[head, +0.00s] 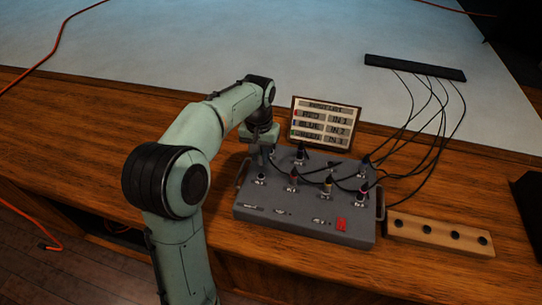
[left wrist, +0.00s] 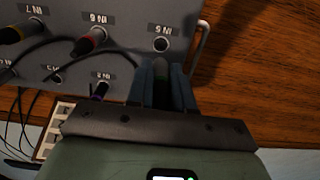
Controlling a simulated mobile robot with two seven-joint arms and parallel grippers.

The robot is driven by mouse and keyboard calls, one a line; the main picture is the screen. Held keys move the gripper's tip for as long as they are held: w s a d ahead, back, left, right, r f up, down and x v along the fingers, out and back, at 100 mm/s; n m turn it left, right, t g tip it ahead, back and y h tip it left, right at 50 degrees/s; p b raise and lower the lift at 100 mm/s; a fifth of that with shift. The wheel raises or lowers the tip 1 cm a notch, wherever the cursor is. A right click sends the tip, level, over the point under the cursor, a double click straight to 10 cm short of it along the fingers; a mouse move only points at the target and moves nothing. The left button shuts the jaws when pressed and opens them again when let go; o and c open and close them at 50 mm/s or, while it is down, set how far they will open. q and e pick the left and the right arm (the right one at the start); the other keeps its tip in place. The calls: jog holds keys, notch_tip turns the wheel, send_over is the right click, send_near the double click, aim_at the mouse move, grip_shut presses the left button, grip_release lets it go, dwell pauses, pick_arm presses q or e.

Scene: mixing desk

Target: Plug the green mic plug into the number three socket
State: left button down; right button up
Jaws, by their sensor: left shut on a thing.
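My left gripper (head: 264,150) is over the back left corner of the grey mixer box (head: 275,222). In the left wrist view its two fingers (left wrist: 162,88) are shut on a dark plug with a green ring (left wrist: 160,76), just beside the IN 5 socket (left wrist: 161,45), which is empty. The plug's tip is hidden, so I cannot tell whether it sits in a socket. The IN 3 socket (left wrist: 57,78) appears empty, beyond the purple-ringed plug (left wrist: 101,90) at IN 2. My right gripper is not in view.
Red-ringed (left wrist: 90,40) and yellow-ringed (left wrist: 12,34) plugs stand at IN 6 and IN 7. Black cables (head: 440,110) run from a black bar (head: 415,67) across to the box. A list card (head: 325,108) stands behind it. A wooden block with holes (head: 420,229) lies at right.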

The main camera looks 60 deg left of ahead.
pick_arm(q)
jog(key=shift+r, duration=0.5)
jog(key=shift+a+r+p, duration=0.1)
jog(key=shift+r+p, duration=0.5)
jog(key=w+d+r+p, duration=0.2)
jog(key=w+d+p, duration=0.25)
jog(key=w, duration=0.65)
jog(key=w+d+r+p, duration=0.2)
jog(key=w+d+p, duration=0.3)
jog(key=w, duration=0.5)
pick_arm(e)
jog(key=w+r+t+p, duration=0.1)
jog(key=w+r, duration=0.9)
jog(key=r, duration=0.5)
pick_arm(q)
jog(key=f, duration=0.3)
jog(key=f+b, duration=0.1)
jog(key=f, duration=0.2)
jog(key=a+f+b, duration=0.1)
jog(key=f, duration=0.2)
jog(key=shift+s+f, duration=0.25)
jog(key=shift+s, duration=0.1)
jog(key=shift+w+f, duration=0.35)
jog(key=shift+f, duration=0.05)
jog(key=shift+s, duration=0.1)
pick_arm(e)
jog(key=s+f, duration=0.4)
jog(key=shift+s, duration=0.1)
